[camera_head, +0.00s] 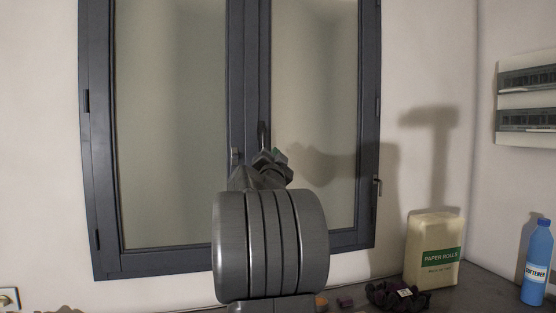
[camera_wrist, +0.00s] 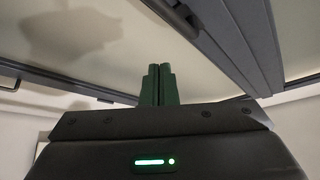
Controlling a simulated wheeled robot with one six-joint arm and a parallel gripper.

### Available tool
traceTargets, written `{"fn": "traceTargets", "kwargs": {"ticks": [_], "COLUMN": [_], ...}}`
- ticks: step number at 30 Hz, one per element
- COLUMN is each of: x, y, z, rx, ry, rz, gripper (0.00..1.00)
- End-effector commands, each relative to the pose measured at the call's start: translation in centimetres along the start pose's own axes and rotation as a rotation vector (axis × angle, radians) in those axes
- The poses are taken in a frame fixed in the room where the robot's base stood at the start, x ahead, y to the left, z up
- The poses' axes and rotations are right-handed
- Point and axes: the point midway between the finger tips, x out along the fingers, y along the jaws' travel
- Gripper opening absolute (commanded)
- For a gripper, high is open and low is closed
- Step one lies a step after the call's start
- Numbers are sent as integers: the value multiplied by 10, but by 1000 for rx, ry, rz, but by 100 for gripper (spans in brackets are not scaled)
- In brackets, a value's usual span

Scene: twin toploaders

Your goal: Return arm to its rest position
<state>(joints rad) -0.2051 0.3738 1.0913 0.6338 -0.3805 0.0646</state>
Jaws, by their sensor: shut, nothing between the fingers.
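My gripper (camera_wrist: 160,72) shows in the wrist view with its two dark green fingers side by side and touching. It is shut and holds nothing. Behind the fingers are the pane and dark frame of the window. In the head view my arm rises in front of the window (camera_head: 170,130), in the lower middle of the picture. The fingers are mostly hidden there behind my own arm links.
A paper rolls pack (camera_head: 433,250) and a blue softener bottle (camera_head: 537,264) stand on the dark surface at the right. A dark bundle (camera_head: 397,295) lies left of the pack. A wall panel (camera_head: 527,98) hangs at the upper right. A socket (camera_head: 9,298) is at lower left.

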Motion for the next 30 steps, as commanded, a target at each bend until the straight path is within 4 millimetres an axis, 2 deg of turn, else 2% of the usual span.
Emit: {"fn": "traceTargets", "kwargs": {"ticks": [1, 6, 13, 23, 30], "x": [-8, -26, -33, -31, -9], "y": [-2, -10, -14, -13, -2], "z": [-1, -4, -6, -6, -2], "rx": [1, 0, -1, -1, -3], "ry": [1, -1, -1, 0, 0], "rz": [0, 1, 1, 2, 4], "gripper": [0, 0, 0, 0, 0]}}
